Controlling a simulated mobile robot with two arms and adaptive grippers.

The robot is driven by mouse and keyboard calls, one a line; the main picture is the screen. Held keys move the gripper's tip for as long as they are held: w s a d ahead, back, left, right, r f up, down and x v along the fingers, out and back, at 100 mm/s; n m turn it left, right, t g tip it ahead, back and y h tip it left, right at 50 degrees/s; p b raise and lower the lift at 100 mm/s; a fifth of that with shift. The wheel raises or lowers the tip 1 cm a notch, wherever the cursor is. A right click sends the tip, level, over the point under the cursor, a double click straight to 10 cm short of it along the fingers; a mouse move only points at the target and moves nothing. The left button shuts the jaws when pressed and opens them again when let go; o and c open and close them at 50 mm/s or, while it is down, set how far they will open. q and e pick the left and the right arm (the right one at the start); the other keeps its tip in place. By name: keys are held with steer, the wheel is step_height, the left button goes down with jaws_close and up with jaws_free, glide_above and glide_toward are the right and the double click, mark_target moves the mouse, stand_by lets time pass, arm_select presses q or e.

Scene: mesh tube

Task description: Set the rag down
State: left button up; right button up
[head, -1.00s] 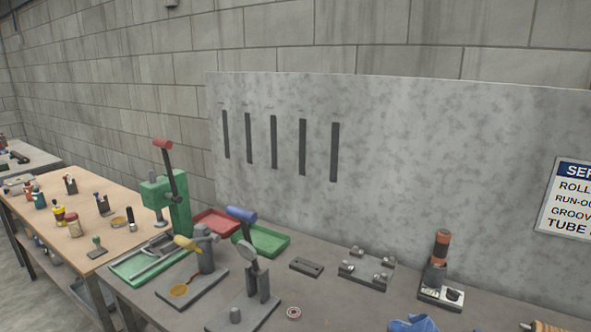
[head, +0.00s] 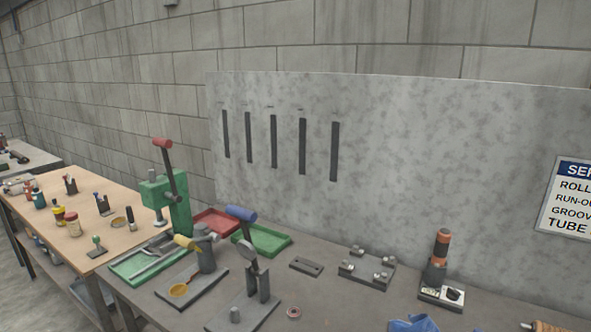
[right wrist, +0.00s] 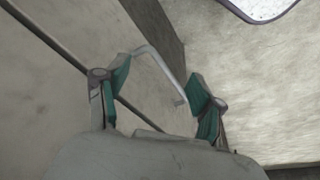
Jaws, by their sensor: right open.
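A blue rag (head: 414,324) lies crumpled on the grey workbench at the bottom edge of the head view, partly cut off by the frame. My right gripper (right wrist: 158,88) shows in the right wrist view with its two green-padded fingers spread apart and nothing between them. The rag is not in the right wrist view. Neither gripper shows in the head view, so where they are relative to the rag cannot be told.
The workbench (head: 335,308) carries a green press (head: 178,205), a green tray (head: 262,241), a red tray (head: 216,221), a lever tool (head: 256,275), a block with rollers (head: 366,268) and an orange-black tool on a stand (head: 440,258). A wooden table (head: 100,232) stands at left.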

steer(key=s+f+g, duration=0.1)
steer(key=s+f, duration=0.2)
steer(key=f, duration=0.4)
steer(key=s+f, duration=0.3)
steer(key=f, duration=0.5)
steer(key=s+d+f, duration=0.3)
steer(key=s+f, duration=0.7)
steer(key=s, duration=0.3)
steer(key=shift+s+d+f+g, duration=0.15)
steer(key=shift+g, duration=0.25)
